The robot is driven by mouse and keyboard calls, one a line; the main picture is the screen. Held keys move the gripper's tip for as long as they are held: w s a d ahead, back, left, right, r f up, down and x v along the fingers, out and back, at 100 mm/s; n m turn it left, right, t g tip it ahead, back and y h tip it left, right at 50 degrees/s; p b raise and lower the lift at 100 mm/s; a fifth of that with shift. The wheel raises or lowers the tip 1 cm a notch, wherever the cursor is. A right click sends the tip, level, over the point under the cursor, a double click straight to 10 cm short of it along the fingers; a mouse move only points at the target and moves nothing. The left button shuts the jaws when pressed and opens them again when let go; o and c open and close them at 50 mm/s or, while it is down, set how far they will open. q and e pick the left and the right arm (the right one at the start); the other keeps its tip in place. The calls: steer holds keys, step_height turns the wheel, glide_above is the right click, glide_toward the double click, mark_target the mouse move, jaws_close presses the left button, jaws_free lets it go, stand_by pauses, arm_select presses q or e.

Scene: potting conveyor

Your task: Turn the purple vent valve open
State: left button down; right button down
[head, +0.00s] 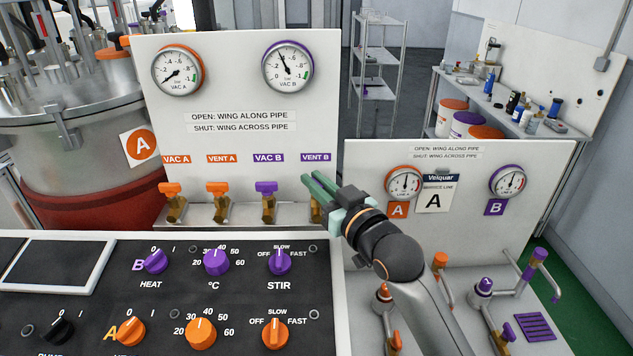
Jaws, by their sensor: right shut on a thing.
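The purple vent valve stands under the purple VENT B label (316,157). My right gripper (314,181) covers its wing, and only a bit of its brass body (316,212) shows below the fingers. My right gripper has green fingers, comes from the lower right and is shut on the valve's wing. I cannot tell from this view how the wing stands to its pipe. The panel sign (240,122) reads open for wing along pipe, shut for wing across pipe. My left gripper is not in view.
Left of it stand the purple VAC B valve (267,200), the orange VENT A valve (217,201) and the orange VAC A valve (172,200). A black control panel (240,305) with knobs lies in front. A second gauge panel (540,215) stands right, with pipes and valves below.

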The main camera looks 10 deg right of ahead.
steer(key=c, duration=0.9)
jaws_free()
steer(key=b+v, duration=0.2)
steer(key=v, duration=1)
steer(key=shift+s, duration=0.25)
